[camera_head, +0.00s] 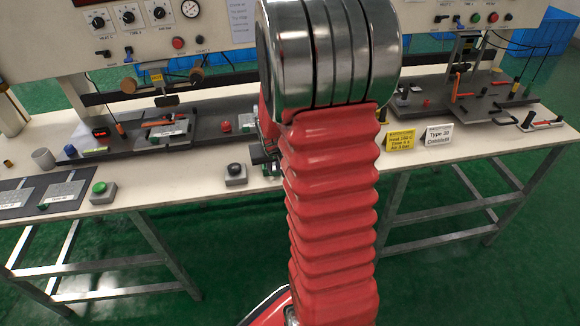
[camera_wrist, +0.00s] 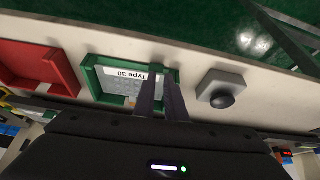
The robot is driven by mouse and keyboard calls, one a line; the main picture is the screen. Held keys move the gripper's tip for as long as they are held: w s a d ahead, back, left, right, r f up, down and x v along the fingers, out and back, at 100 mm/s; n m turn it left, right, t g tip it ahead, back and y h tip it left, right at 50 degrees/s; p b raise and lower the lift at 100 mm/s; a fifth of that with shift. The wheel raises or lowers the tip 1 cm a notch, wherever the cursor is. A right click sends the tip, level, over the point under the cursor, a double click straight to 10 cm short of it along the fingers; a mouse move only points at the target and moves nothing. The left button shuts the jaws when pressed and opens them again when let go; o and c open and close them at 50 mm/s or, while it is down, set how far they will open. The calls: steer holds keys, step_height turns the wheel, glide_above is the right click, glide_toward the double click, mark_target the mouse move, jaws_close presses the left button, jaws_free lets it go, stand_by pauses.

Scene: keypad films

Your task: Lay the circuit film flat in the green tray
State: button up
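The green tray (camera_wrist: 91,83) is in the wrist view, left of centre on the cream bench top. A grey film with a keypad pattern and a white label reading "Type 30" (camera_wrist: 122,85) shows within the tray's rim; I cannot tell whether it lies fully flat on the floor. My gripper (camera_wrist: 164,72) has its two dark fingers close together over the tray's right side, covering part of the rim and perhaps the film's edge. Whether the fingers hold the film is not clear. In the head view my red arm hides most of this spot.
A red tray (camera_wrist: 38,62) is left of the green one. A grey box with a black button (camera_wrist: 222,92) stands right of it; it also shows in the head view (camera_head: 235,174). More films lie on a dark mat (camera_head: 18,204) at left. Yellow and white signs (camera_head: 400,140) stand right.

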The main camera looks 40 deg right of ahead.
steer(key=shift+o, duration=0.4)
steer(key=shift+s+a+f, duration=0.15)
steer(key=shift+f, duration=0.35)
steer(key=shift+s+a+f, duration=0.1)
steer(key=shift+f, duration=0.4)
steer(key=shift+w+r, duration=0.2)
steer(key=shift+c, duration=0.5)
steer(key=shift+a, duration=0.2)
steer(key=shift+c, duration=0.4)
steer(key=shift+w+d+r+g, duration=0.1)
steer(key=shift+r+g, duration=0.25)
steer(key=shift+g, duration=0.05)
steer(key=o, duration=0.4)
steer(key=v, duration=0.2)
steer(key=d+v, duration=0.1)
steer(key=v, duration=0.1)
steer(key=shift+s+a+r, duration=0.2)
steer(key=shift+s+r, duration=0.05)
steer(key=shift+r, duration=0.1)
steer(key=shift+s+a+r+t, duration=0.15)
steer(key=shift+s+r, duration=0.1)
steer(key=shift+r, duration=0.35)
steer(key=shift+s+a+r+t, duration=0.1)
steer(key=shift+s+r, duration=0.15)
steer(key=shift+r, duration=0.35)
steer(key=shift+s+a+r+t, duration=0.15)
steer(key=shift+s+r, duration=0.1)
steer(key=shift+r, duration=0.35)
